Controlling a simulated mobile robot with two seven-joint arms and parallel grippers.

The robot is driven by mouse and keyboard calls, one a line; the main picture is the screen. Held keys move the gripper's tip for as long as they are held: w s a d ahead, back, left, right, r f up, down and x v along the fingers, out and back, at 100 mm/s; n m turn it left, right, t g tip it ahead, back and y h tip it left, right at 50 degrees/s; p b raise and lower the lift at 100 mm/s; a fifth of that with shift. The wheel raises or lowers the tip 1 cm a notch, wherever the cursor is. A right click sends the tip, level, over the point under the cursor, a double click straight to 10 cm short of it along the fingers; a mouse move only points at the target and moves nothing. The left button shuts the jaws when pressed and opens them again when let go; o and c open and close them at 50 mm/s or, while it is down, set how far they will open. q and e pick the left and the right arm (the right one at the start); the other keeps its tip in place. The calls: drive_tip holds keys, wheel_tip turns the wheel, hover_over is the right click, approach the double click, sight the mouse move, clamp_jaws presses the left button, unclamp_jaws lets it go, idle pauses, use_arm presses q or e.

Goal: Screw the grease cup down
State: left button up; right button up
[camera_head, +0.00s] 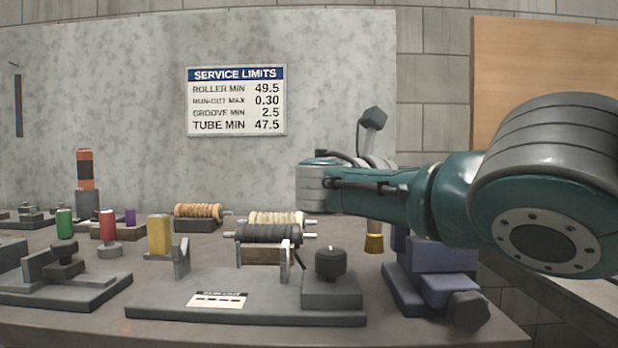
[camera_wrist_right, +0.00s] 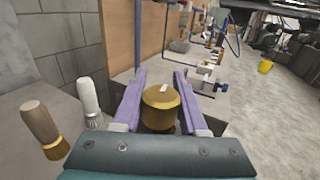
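The grease cup appears to be the brass-coloured round cap (camera_wrist_right: 160,108) with a pale mark on top, seen in the right wrist view. My right gripper (camera_wrist_right: 160,74) has its two pale purple fingers apart, one on each side of the cap. Narrow gaps seem to show beside it, but I cannot tell whether either finger touches it. The cap's lower part is hidden by my gripper body. In the head view my right arm reaches in from the right; its fingers and the cap cannot be made out there. My left gripper is not in view.
A brown-handled brush (camera_wrist_right: 41,124) and a white-handled brush (camera_wrist_right: 89,99) stand left of my right gripper. In the head view, a black knob (camera_head: 331,263) sits on a grey fixture (camera_head: 170,304), near rollers (camera_head: 268,232) and blue blocks (camera_head: 437,256).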

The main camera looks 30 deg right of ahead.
drive_tip(key=o, duration=0.4)
drive_tip(key=shift+a, duration=0.1)
drive_tip(key=shift+a, duration=0.3)
drive_tip(key=a, duration=0.3)
drive_tip(key=a+b, duration=0.1)
drive_tip(key=shift+w+a+f, duration=0.1)
drive_tip(key=shift+w+a, duration=0.15)
drive_tip(key=shift+a, duration=0.15)
drive_tip(key=a+b, duration=0.2)
drive_tip(key=a, duration=0.2)
drive_tip(key=shift+w+a, duration=0.15)
drive_tip(key=shift+a, duration=0.05)
